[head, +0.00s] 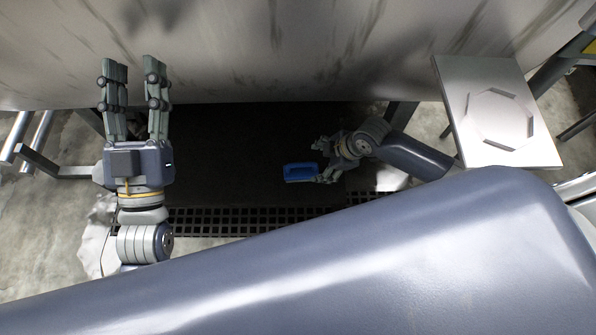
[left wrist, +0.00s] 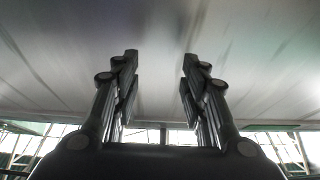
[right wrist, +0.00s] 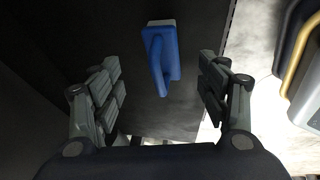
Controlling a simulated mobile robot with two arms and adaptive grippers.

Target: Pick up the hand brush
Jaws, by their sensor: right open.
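The hand brush is blue with a handle and a pale end. It shows in the head view (head: 300,173) near the middle, over the dark floor area, and in the right wrist view (right wrist: 163,55) at the upper middle. My right gripper (head: 325,160) is open, close beside the brush in the head view. In the right wrist view the brush lies ahead of and between the open fingers (right wrist: 160,85), with gaps on both sides. My left gripper (head: 133,75) is open and empty at the left, away from the brush; its fingers also show apart in the left wrist view (left wrist: 158,75).
A large grey metal drum (head: 330,50) spans the top of the head view. A square metal plate with an octagonal outline (head: 480,85) stands at the right. A dark grate (head: 240,220) lies below the dark area. Grey bars (head: 28,140) stand at the left.

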